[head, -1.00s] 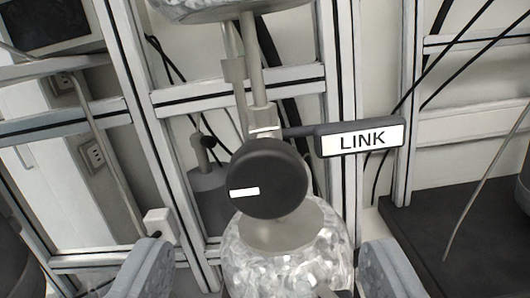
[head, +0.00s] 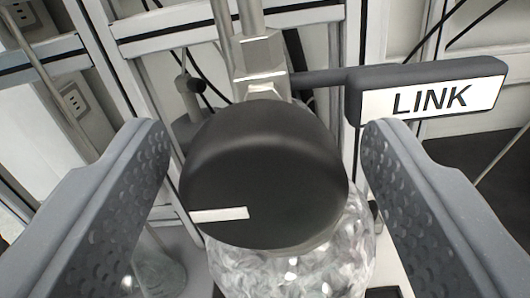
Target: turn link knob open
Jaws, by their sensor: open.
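The link knob (head: 265,180) is a round black knob in the middle of the head view, with a white mark (head: 219,215) at the lower left of its face. A black tag with a white plate reading LINK (head: 430,98) sticks out to its upper right. My gripper (head: 268,150) is open, with one grey finger on the left and one on the right of the knob. How far the fingertips reach along the knob's depth I cannot tell.
A shiny, crinkled silver vessel (head: 290,270) sits just below the knob. A metal pipe and fitting (head: 258,62) rise behind it. The LINK tag lies close to the right fingertip. Frame bars (head: 205,28) and cables stand behind.

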